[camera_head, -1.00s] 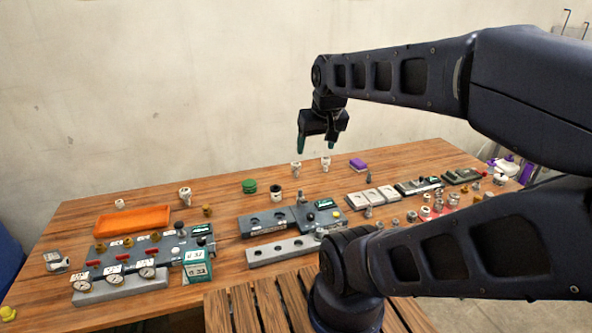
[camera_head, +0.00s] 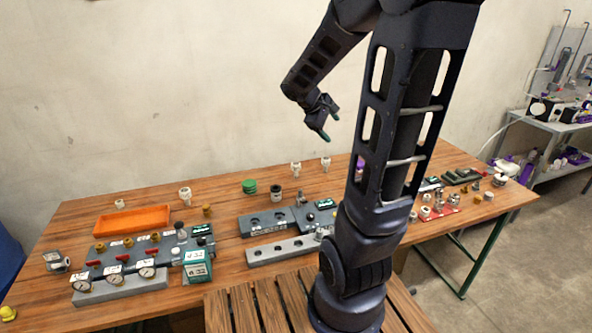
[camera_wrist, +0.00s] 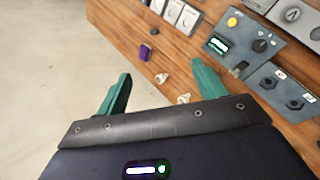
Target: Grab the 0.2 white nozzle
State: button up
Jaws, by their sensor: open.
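Two small white fittings stand near the back edge of the wooden table, a left one (camera_head: 296,169) and a right one (camera_head: 326,163). More white pieces stand farther left, one upright (camera_head: 185,194) and one small and low (camera_head: 119,204). No 0.2 mark is readable on any, so I cannot tell which is the 0.2 nozzle. My gripper (camera_head: 330,125) is open and empty, raised above the table's back edge. In the wrist view, two white fittings (camera_wrist: 162,78) (camera_wrist: 183,99) show beyond and between my green fingers (camera_wrist: 162,76), apart from them.
A purple block (camera_wrist: 145,52) lies near the table edge. An orange tray (camera_head: 130,221), a green round part (camera_head: 249,186) and a dark-topped white fitting (camera_head: 275,195) stand on the table. Grey fixture panels (camera_head: 268,222) fill its middle. My arm hides part of the right side.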

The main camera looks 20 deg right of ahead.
jog(key=w+d+f+n+h, duration=0.2)
jog(key=w+f+n, duration=0.2)
jog(key=w, duration=0.5)
jog(key=n+t, duration=0.7)
jog(key=n, duration=0.9)
send_over(295, 164)
jog(key=f, duration=2.2)
jog(key=shift+s+f, duration=0.25)
jog(key=shift+w+a+f, duration=0.1)
jog(key=shift+f, duration=2.4)
notch_tip(295, 164, down, 2)
jog(key=shift+f, duration=0.1)
jog(key=shift+w+d+f+t, duration=0.3)
jog(key=shift+w+d+f, duration=0.25)
jog(key=shift+w+d, duration=0.15)
jog(key=shift+w+d+f, duration=0.15)
jog(key=shift+w+d, duration=0.15)
jog(key=c, duration=1.1)
